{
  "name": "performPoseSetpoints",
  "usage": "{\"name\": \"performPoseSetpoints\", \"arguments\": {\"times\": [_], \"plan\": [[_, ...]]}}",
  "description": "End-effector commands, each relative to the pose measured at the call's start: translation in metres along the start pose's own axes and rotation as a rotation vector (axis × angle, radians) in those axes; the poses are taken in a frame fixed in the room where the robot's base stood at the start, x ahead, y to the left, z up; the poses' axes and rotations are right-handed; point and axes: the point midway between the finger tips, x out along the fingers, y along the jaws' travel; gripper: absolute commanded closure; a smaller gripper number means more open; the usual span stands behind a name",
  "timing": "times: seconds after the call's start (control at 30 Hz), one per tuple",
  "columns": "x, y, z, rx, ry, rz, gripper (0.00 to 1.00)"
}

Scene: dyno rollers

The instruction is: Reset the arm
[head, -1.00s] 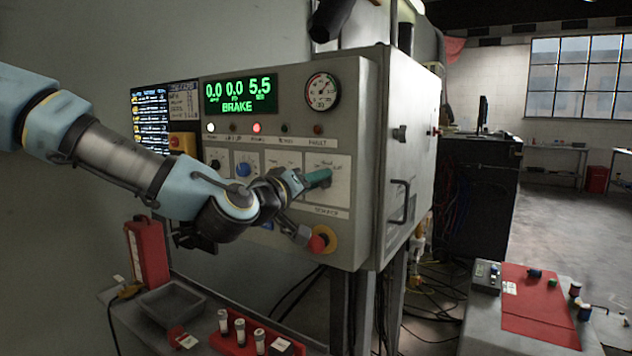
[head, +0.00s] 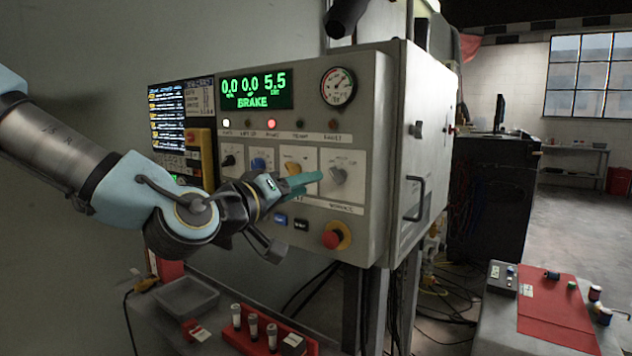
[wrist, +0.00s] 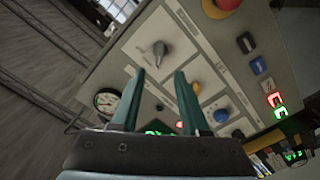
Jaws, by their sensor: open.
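My gripper (head: 304,181) is in front of the grey control panel (head: 366,230) in the head view, with its teal fingers pointing at a grey rotary knob (head: 338,175) on the right. In the wrist view the two fingers (wrist: 157,82) are apart with nothing between them. The same grey knob (wrist: 160,52) shows beyond the fingertips, apart from them. My arm reaches in from the left in the head view and hides part of the panel's lower left.
The panel has a green BRAKE display (head: 256,88), a round gauge (head: 338,84), a yellow knob (head: 292,167) and a red emergency button (head: 332,239). A grey tray (head: 187,296) and red vial rack (head: 262,335) stand below. Open floor lies at the right.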

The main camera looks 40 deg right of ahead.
Motion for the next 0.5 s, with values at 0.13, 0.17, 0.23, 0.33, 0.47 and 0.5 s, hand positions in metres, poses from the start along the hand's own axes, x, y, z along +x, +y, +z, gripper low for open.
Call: {"name": "performPoseSetpoints", "arguments": {"times": [0.13, 0.17, 0.23, 0.33, 0.47, 0.5], "plan": [[-0.013, 0.001, -0.001, -0.002, -0.001, -0.001, 0.55], [-0.015, 0.001, -0.001, -0.002, -0.001, 0.0, 0.55], [-0.016, 0.001, -0.001, -0.002, 0.0, 0.0, 0.55], [-0.017, 0.001, -0.001, -0.002, 0.0, 0.0, 0.55], [-0.016, 0.001, -0.001, -0.001, 0.0, 0.0, 0.55], [-0.016, 0.001, -0.001, -0.001, 0.0, 0.0, 0.55]]}}
